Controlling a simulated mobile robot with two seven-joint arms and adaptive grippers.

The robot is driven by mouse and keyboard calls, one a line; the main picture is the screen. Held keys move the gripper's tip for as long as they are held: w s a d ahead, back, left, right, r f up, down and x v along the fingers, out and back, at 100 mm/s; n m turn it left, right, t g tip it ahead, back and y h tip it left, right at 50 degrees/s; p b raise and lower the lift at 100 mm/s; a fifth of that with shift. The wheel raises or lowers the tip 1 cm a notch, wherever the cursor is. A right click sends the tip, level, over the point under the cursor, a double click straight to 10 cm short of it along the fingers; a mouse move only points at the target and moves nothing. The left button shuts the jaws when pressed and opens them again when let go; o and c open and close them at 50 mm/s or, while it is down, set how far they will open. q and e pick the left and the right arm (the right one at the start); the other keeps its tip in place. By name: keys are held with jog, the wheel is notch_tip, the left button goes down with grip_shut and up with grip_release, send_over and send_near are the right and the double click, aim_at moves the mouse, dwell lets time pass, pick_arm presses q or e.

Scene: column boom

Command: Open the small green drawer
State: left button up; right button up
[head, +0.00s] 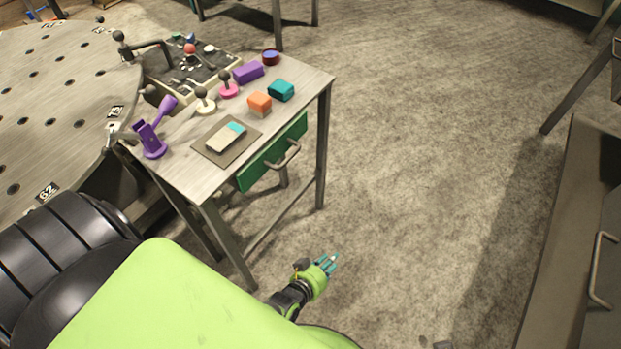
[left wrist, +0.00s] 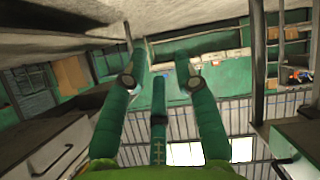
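The small green drawer (head: 255,173) sits under the top of the small grey table, on the side facing right, and looks shut. Its metal bar handle (head: 285,156) sticks out from the front. My left gripper (head: 331,262) is below and to the right of the drawer in the head view, over the floor and clear of the handle. Its teal fingers are spread apart and empty; they also show in the left wrist view (left wrist: 158,75). The drawer cannot be made out for sure in the left wrist view. My right gripper is not seen.
The small table (head: 185,178) carries a mat with a block (head: 225,137), an orange block (head: 259,103), a teal block (head: 281,90) and a purple holder (head: 151,141). A round perforated table (head: 50,95) adjoins it. A grey cabinet (head: 580,240) stands right; floor between is clear.

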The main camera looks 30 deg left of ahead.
pick_arm(q)
jog(key=s+a+f+m+g+p, duration=0.1)
jog(key=s+f+g+p, duration=0.1)
jog(key=s, duration=0.5)
jog(key=shift+s+f+g+p, duration=0.35)
jog(key=shift+f+g, duration=0.35)
jog(key=shift+a, duration=0.1)
